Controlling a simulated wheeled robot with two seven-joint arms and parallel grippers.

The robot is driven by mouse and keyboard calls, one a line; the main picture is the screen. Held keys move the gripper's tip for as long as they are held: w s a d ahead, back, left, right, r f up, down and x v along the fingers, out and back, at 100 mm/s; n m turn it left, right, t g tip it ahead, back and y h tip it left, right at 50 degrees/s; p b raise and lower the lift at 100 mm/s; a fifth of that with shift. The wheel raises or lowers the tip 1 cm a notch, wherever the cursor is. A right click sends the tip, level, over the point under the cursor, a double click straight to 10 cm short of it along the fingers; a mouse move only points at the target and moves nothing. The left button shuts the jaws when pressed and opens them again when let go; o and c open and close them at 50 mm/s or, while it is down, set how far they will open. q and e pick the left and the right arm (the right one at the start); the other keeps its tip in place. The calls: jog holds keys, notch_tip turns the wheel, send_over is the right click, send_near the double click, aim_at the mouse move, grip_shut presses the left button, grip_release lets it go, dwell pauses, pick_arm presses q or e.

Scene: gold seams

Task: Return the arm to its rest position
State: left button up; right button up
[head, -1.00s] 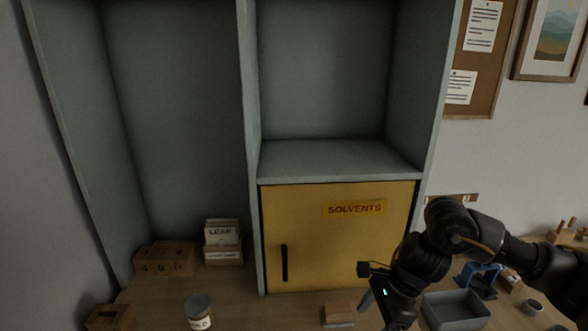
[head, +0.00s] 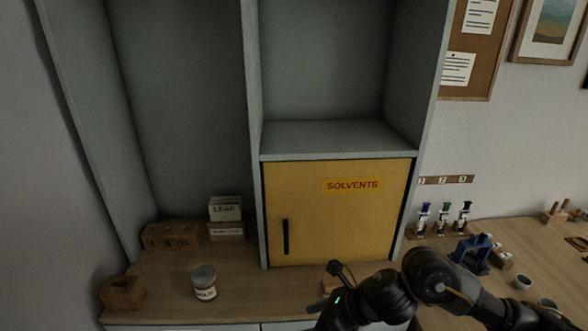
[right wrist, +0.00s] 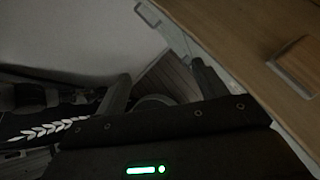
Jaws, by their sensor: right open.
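My right arm comes in from the right along the bottom of the head view, bent low in front of the yellow cabinet. Its wrist is in front of the bench's front edge area and the gripper end runs toward the bottom of the picture, mostly out of sight there. In the right wrist view my right gripper (right wrist: 162,88) has its two dark fingers spread apart with nothing between them. The wooden bench top (right wrist: 248,38) lies beyond the fingers on the right. My left arm and gripper are not in view.
A yellow solvents cabinet (head: 335,215) stands shut behind my arm. A labelled jar (head: 204,284) and wooden block (head: 122,293) stand at the left of the bench. A blue stand (head: 470,254) and several small bottles are at the right. The bench between jar and cabinet is clear.

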jog(key=s+d+f+n+t+h, duration=0.1)
jog(key=s+d+f+n+h, duration=0.5)
jog(key=s+d+n, duration=0.6)
jog(key=s+d+f+n+h, duration=0.3)
jog(key=s+d+f+n, duration=0.6)
jog(key=n, duration=0.5)
notch_tip(320, 180, down, 28)
jog(key=s+g+b, duration=0.1)
jog(key=s+b, duration=0.1)
jog(key=s+d+f+g+b, duration=0.1)
jog(key=s+d+f, duration=0.2)
jog(key=s+f, duration=1.3)
jog(key=shift+f+n, duration=0.3)
jog(key=shift+f, duration=0.3)
